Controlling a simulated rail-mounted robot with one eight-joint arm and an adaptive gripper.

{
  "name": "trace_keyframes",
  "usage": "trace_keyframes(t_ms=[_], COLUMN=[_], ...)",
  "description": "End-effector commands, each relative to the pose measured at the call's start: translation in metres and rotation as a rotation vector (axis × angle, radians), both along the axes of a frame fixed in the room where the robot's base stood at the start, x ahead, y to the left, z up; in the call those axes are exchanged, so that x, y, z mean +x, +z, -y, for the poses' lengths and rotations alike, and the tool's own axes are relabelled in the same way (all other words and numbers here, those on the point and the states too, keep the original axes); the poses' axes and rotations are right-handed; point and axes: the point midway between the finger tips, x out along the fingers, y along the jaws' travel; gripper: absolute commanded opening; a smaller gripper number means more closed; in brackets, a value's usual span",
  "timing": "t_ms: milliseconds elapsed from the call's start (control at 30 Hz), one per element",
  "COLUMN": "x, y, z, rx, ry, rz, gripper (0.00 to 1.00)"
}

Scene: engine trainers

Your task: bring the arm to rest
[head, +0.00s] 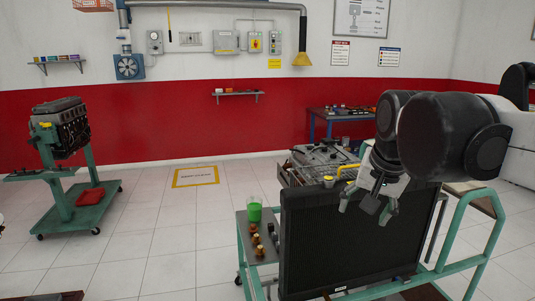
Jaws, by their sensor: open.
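My arm reaches in from the right of the head view. My gripper (366,206) hangs from it, fingers pointing down and spread apart, with nothing seen between them. It shows in front of and above the top edge of a black radiator (345,245) on a green-framed trainer stand (478,240). I cannot tell whether the fingertips touch the radiator. The arm covers part of the engine trainer and the wall behind it.
A grey side shelf (254,240) holds a green cup (254,211) and several small brown and dark pieces. An engine (62,125) on a green wheeled stand (78,190) is at left. A blue-legged table (330,120) is behind. The floor between is clear.

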Motion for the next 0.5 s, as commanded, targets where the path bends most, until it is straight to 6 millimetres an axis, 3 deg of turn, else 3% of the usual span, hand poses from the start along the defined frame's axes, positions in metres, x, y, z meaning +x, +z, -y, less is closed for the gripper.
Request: trace_keyframes(t_ms=[33,300,500], x=[-0.017,-0.086,-0.126], y=[-0.012,-0.074,-0.117], z=[0.0,0.0,0.0], rx=[-0.015,-0.107,-0.172], ry=[0.031,0.204,0.31], rz=[0.016,0.107,0.162], gripper=[0.57,0.57,0.57])
